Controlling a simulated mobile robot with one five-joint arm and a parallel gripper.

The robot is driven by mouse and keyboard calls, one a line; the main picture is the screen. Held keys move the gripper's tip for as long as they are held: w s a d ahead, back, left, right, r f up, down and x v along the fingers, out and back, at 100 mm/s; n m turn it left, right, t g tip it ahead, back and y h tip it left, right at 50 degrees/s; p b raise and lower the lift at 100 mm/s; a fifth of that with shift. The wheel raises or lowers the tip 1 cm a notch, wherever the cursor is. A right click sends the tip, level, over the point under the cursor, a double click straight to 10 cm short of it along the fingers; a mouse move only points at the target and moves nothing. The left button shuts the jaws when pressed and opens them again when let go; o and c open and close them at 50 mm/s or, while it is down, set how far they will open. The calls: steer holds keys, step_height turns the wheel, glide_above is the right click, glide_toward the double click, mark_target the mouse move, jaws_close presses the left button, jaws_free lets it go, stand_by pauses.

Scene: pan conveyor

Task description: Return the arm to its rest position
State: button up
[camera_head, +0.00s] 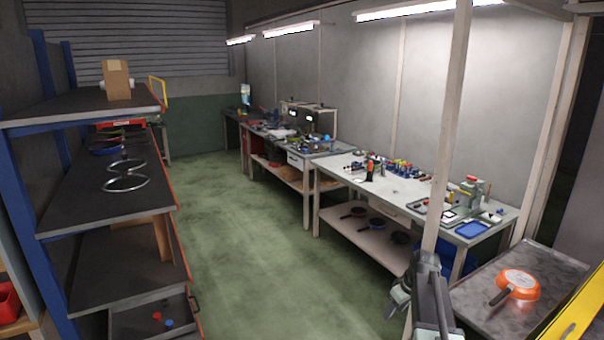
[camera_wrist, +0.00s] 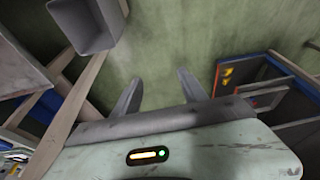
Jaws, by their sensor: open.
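My gripper (camera_wrist: 158,78) shows in the wrist view with its two grey fingers spread apart. Nothing is between the fingers, and green floor (camera_wrist: 155,40) shows beyond them. In the head view, part of my arm (camera_head: 428,290) shows at the bottom right of centre, in front of a pale post. An orange pan (camera_head: 519,281) with a dark handle lies on a grey surface (camera_head: 470,293) at the right, apart from my arm.
A blue-framed shelf (camera_head: 95,190) stands at the left, with wire rings and a cardboard piece on it. A long white workbench (camera_head: 335,173) with tools runs along the right wall. The green floor (camera_head: 240,250) between them is clear.

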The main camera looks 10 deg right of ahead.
steer(key=s+a+n+g, duration=0.1)
steer(key=s+a, duration=0.3)
steer(key=a, duration=0.9)
steer(key=s+a+g, duration=0.1)
steer(key=s+a, duration=0.2)
steer(key=a, duration=0.9)
steer(key=s+f+m+g+h, duration=0.1)
steer(key=s+m, duration=0.4)
steer(key=s, duration=0.2)
steer(key=shift+a, duration=0.2)
steer(key=shift+s, duration=0.1)
steer(key=c, duration=0.3)
steer(key=shift+d, duration=0.15)
